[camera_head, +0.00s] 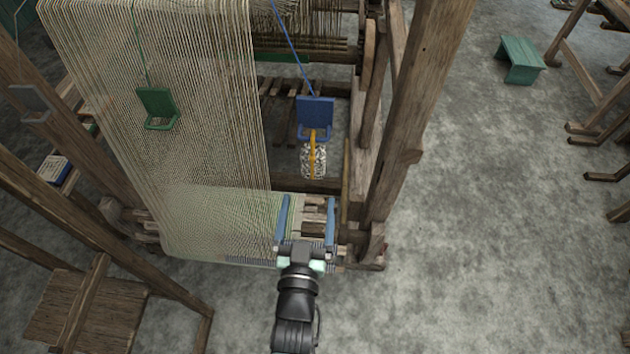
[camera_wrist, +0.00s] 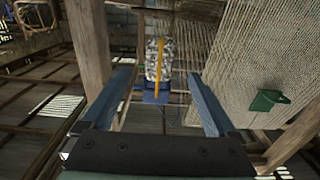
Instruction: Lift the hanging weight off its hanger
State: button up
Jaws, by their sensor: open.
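The hanging weight (camera_head: 306,162) is a speckled black-and-white body with an orange strip down its middle. It hangs at the blue hanger (camera_head: 315,110), which is on a blue cord right of the warp threads. In the wrist view the weight (camera_wrist: 151,62) shows straight ahead, with the blue hanger (camera_wrist: 154,98) beside it. My gripper (camera_head: 308,199) has two long blue fingers spread wide, and nothing is between them. In the head view the fingertips lie just below the weight, apart from it. In the wrist view the fingertips (camera_wrist: 160,74) frame it left and right.
A green hanger (camera_head: 157,107) hangs in front of the pale warp threads (camera_head: 205,120) on the left. A thick wooden loom post (camera_head: 415,110) stands right of the weight. A green stool (camera_head: 521,58) is at the upper right. The floor on the right is mostly clear.

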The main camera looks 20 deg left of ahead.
jog(key=shift+b+x, duration=0.6)
jog(key=shift+x, duration=4.8)
jog(key=shift+f, duration=0.1)
grip_shut()
jog(key=shift+r+p, duration=1.25)
jog(key=shift+r, duration=0.15)
jog(key=shift+v, duration=2.65)
jog(key=p, duration=0.1)
send_near(312, 165)
jog(key=shift+v, duration=0.95)
